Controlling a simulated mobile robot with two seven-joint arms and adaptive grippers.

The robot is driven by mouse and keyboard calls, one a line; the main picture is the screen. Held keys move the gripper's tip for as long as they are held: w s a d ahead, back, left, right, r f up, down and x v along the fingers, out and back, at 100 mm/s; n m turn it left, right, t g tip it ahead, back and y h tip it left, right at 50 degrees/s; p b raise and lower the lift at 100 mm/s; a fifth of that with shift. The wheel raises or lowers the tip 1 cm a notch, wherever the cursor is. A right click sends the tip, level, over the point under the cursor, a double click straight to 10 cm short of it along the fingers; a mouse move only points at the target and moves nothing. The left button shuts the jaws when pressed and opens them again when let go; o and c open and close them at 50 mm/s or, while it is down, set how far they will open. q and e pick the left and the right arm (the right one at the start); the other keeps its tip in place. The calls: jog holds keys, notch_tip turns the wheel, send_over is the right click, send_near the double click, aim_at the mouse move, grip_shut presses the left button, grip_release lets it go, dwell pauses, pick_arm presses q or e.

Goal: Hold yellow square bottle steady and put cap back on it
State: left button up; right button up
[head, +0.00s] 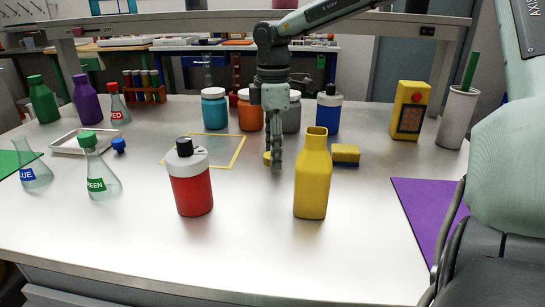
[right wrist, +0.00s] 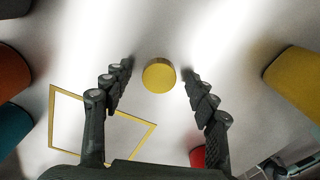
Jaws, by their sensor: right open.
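The yellow square bottle (head: 313,180) stands upright and uncapped on the white table, right of centre in the head view. A round yellow cap (right wrist: 159,77) lies on the table between the spread fingers of my right gripper (right wrist: 157,72) in the right wrist view. In the head view the right gripper (head: 276,162) points down at the table behind and left of the bottle, and the cap (head: 267,158) shows partly beside its fingers. The right gripper is open and empty.
A red bottle (head: 191,182) stands left of the yellow bottle. A yellow and blue sponge (head: 345,154) lies behind it. Several jars, including a teal one (head: 215,110), stand behind the gripper. A yellow square outline (head: 236,157) and purple mat (head: 425,207) lie on the table.

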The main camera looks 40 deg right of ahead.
pick_arm(q)
jog(key=shift+w+r, duration=0.15)
jog(key=shift+w, duration=0.05)
pick_arm(e)
jog(key=shift+c, duration=0.4)
jog(key=c, duration=0.7)
pick_arm(q)
jog(key=shift+d+r, duration=0.1)
pick_arm(e)
jog(key=shift+r, duration=0.45)
jog(key=r, duration=0.3)
jog(key=shift+w+a+r, duration=0.2)
jog(key=shift+a+r, duration=0.05)
jog(key=shift+r, duration=0.15)
pick_arm(q)
jog(key=shift+s+r, duration=0.2)
jog(key=shift+s, duration=0.05)
pick_arm(e)
jog(key=w+a+r, duration=0.2)
jog(key=a, duration=0.1)
jog(key=w+a+r, duration=0.2)
jog(key=a, duration=0.1)
jog(key=w+a+r, duration=0.2)
jog(key=a, duration=0.1)
jog(key=shift+a+r, duration=0.1)
jog(key=shift+r, duration=0.1)
